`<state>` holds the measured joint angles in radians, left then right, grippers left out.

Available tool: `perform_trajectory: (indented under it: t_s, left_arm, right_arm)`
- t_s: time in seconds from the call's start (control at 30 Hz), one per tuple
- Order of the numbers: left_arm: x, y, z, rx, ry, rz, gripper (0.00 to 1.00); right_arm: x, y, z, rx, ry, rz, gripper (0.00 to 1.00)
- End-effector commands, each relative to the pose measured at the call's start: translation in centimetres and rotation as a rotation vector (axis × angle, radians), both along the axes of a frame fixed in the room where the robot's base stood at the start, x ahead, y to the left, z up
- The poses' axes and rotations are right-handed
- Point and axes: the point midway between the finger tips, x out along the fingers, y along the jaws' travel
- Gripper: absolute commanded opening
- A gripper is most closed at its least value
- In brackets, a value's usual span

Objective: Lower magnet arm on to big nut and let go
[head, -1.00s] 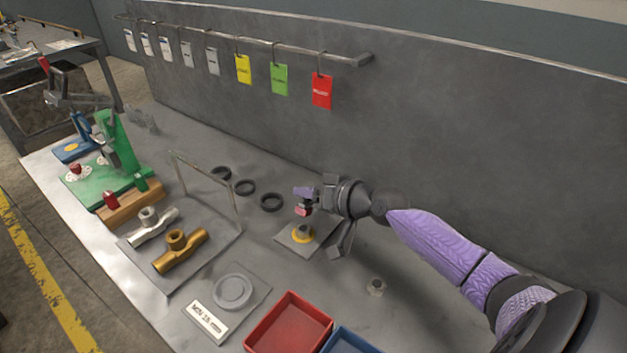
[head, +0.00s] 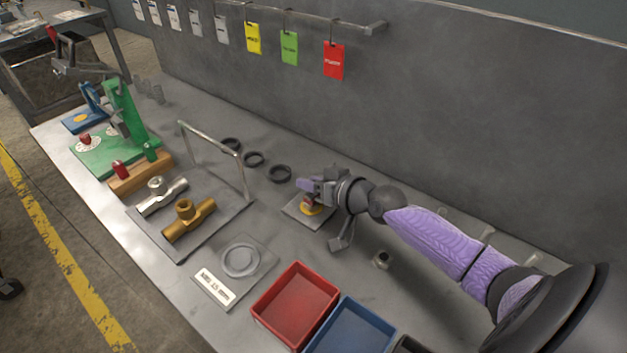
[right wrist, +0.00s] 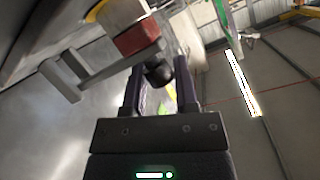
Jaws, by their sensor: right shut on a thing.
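My right gripper (head: 312,187) is over a small grey plate (head: 293,210) with a yellow round spot (head: 313,211) on it. In the right wrist view its fingers (right wrist: 157,88) are shut on a dark round knob (right wrist: 158,74). Beyond the knob are a grey bar (right wrist: 105,72) and a red block (right wrist: 137,36), which look like parts of the magnet arm. The red part (head: 308,202) shows just above the yellow spot; I cannot tell whether it touches. I cannot make out a nut under it. My left gripper is not in view.
A grey nut-like piece (head: 381,260) stands on the bench right of the plate. Several black rings (head: 254,159) lie behind left. A red tray (head: 262,305) and a blue tray (head: 318,340) are in front. A wire frame (head: 240,172) stands left.

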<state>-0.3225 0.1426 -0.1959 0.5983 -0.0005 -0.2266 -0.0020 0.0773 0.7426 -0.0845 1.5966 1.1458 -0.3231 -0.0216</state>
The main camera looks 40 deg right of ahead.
Motion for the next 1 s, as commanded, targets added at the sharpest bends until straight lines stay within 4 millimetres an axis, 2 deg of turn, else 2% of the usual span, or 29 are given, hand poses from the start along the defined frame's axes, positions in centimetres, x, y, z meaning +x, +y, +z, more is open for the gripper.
perform_trajectory:
  t_s: [0.03,0.27,0.3,0.43,0.83,1.0]
  left_arm:
    - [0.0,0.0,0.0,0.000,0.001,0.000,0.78]
    - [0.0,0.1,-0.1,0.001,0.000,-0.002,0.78]
    - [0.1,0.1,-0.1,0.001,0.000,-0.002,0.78]
    - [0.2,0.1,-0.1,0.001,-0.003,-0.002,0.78]
    - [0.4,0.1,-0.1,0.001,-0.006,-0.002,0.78]
    - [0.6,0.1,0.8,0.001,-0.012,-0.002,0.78]
  right_arm:
    - [-0.2,0.4,-0.5,0.007,0.013,0.007,0.00]
    - [-0.2,0.4,-0.6,0.008,0.016,0.008,0.00]
    - [-0.2,0.4,-0.6,0.008,0.016,0.008,0.39]
    - [-0.2,0.4,-0.6,0.008,0.016,0.007,0.66]
    - [-0.3,0.2,-0.6,0.003,0.016,0.004,0.67]
    - [-1.9,-0.1,0.2,0.001,0.018,0.004,0.67]
